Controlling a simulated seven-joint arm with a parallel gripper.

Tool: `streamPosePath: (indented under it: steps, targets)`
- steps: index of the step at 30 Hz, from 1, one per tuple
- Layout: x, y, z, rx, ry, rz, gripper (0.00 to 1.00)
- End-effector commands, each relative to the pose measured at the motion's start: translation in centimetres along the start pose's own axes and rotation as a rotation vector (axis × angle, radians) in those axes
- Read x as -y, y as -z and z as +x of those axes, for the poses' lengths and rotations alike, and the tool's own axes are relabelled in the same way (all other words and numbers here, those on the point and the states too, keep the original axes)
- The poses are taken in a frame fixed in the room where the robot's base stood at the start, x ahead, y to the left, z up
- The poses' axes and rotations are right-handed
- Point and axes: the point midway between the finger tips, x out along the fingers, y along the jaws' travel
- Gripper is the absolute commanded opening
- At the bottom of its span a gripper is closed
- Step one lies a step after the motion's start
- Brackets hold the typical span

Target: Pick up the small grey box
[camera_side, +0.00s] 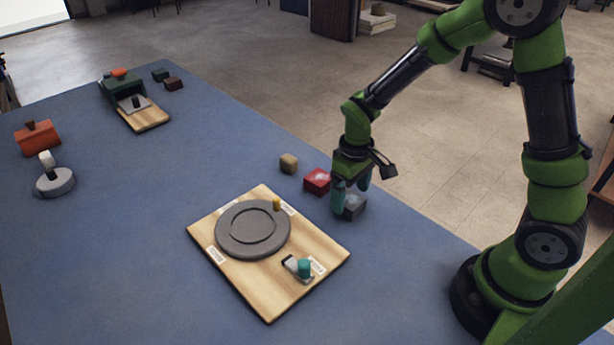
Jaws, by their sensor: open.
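The small grey box (354,207) sits on the blue table near its right edge, just right of a red box. My gripper (351,190) points down at the box, with its teal fingers open. One finger is in front of the box's left side and hides part of it; the other shows behind it. I cannot tell whether the fingers touch the box.
A red box (317,181) stands close on the left, and a tan box (289,164) beyond it. A wooden board (275,299) with a grey disc (229,236) and a teal knob (304,267) lies in front. The left side of the blue table (110,260) has free room.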

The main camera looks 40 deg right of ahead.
Motion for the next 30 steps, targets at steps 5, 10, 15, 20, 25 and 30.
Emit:
streamPosePath:
  steps: [5,10,15,20,25,30]
  targets:
    - [0.0,0.0,1.9,0.0,0.0,0.0,0.89]
    - [0.0,0.0,2.0,-0.001,0.0,0.0,0.89]
    - [0.0,0.0,2.0,-0.002,0.0,0.0,0.76]
    - [0.0,0.0,2.0,-0.002,0.0,0.0,0.51]
    - [0.0,0.0,2.0,-0.002,0.0,0.0,0.29]
    - [0.0,0.0,1.9,-0.002,0.0,0.0,0.28]
